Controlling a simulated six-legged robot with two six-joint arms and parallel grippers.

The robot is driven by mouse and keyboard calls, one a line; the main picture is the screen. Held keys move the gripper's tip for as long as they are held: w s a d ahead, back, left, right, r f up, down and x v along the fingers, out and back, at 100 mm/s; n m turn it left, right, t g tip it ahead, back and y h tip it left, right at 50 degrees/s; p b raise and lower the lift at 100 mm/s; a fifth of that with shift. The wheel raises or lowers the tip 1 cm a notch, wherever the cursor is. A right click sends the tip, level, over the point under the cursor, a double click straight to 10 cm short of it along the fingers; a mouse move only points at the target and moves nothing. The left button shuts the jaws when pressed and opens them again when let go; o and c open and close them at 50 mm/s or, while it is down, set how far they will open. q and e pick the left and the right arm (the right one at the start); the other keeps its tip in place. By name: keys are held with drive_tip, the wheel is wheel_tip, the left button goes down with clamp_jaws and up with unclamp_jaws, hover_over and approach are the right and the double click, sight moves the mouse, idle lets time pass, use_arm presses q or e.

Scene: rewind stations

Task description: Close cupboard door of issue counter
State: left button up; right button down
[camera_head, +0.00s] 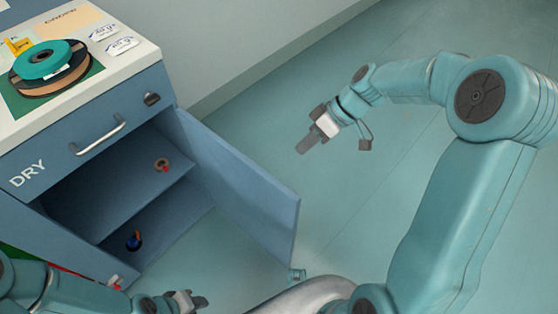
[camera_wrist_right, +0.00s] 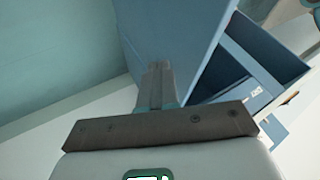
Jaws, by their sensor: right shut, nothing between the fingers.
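The blue cupboard door (camera_head: 240,185) of the issue counter (camera_head: 85,150) stands wide open, swung out to the right from its hinge side. The shelved interior shows behind it. My right gripper (camera_head: 303,146) is shut and empty. It is beyond the door's outer side, to the right of it and apart from it in the head view. In the right wrist view the door (camera_wrist_right: 175,40) fills the upper middle, in front of the shut fingertips (camera_wrist_right: 158,72). My left gripper (camera_head: 195,299) is low in the head view, below the cupboard opening; its jaws are too small to judge.
A drawer with a metal handle (camera_head: 98,135) sits above the opening. Small items, one with red (camera_head: 162,166) and one blue and orange (camera_head: 134,240), lie inside the cupboard. Spools (camera_head: 48,65) rest on the countertop. Floor (camera_head: 250,120) right of the door is clear.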

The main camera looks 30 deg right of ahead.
drive_tip(key=a+f+b, duration=0.2)
drive_tip(key=a+f, duration=0.5)
drive_tip(key=a, duration=0.1)
drive_tip(key=shift+w+a+f, duration=0.15)
drive_tip(key=shift+a+f, duration=0.1)
drive_tip(key=shift+f, duration=0.05)
drive_tip(key=shift+a, duration=0.1)
